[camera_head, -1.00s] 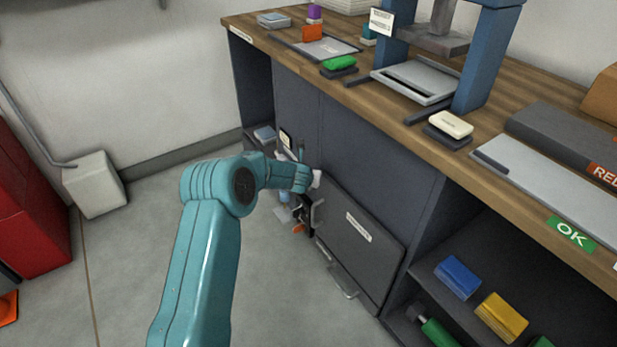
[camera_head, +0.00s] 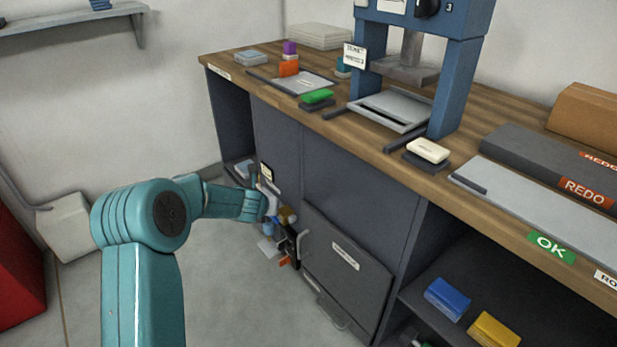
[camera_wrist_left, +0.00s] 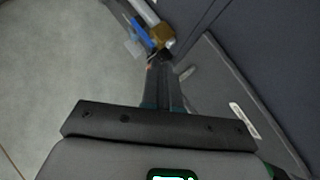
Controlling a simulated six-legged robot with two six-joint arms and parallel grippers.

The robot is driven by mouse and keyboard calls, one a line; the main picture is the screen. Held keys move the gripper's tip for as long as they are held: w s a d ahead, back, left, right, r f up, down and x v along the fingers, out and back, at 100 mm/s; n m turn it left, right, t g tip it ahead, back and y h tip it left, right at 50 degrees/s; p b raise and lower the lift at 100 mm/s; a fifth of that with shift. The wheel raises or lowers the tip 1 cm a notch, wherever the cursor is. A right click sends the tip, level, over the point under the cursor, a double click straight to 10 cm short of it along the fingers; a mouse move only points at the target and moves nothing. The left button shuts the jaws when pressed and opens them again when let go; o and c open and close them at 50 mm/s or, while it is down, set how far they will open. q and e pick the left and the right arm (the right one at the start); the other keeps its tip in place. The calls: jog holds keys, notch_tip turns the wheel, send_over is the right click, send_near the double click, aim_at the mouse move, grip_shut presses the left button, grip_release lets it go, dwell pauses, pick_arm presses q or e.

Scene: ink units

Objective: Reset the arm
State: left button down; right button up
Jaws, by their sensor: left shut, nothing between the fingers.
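My left arm comes in from the left in the head view, bent at the elbow, with its forearm reaching toward the cabinet front. My left gripper (camera_head: 272,204) is small there and close in front of the cabinet, partly lost among small items behind it. In the left wrist view the gripper (camera_wrist_left: 161,72) has its dark fingers together, with nothing seen between them. It points toward a cluster of small items beside the cabinet. My right arm and gripper are in neither view.
A dark cabinet door (camera_head: 345,282) with a handle and label is close to my gripper. Above it is the wooden worktop (camera_head: 372,143) with a blue press (camera_head: 455,80). A blue block (camera_head: 447,298) and a yellow block (camera_head: 494,330) lie on the lower shelf. Open floor lies left.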

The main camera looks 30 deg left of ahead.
pick_arm(q)
jog(key=shift+f, duration=0.1)
jog(key=s+d+f+n+g+h, duration=0.2)
jog(key=s+d+f+n, duration=0.25)
jog(key=d, duration=0.45)
jog(key=s+d+f+n+g+h, duration=0.1)
jog(key=s+d+f+n+h, duration=0.25)
jog(key=d+f+n, duration=0.35)
jog(key=s+d+f+n+g+h, duration=0.2)
jog(key=s+d+f+n, duration=0.25)
jog(key=d, duration=0.55)
jog(key=s+d+f+n+g, duration=0.25)
jog(key=s+d+n, duration=0.25)
jog(key=s+n, duration=0.45)
jog(key=s+d+f+n+g, duration=0.1)
jog(key=s+d+f+n, duration=0.3)
jog(key=s+n, duration=0.5)
notch_tip(320, 180, up, 26)
jog(key=d+m+p, duration=0.1)
jog(key=p, duration=2.4)
jog(key=shift+r, duration=0.25)
jog(key=shift+w+m+h, duration=0.1)
jog(key=shift+m+h, duration=0.15)
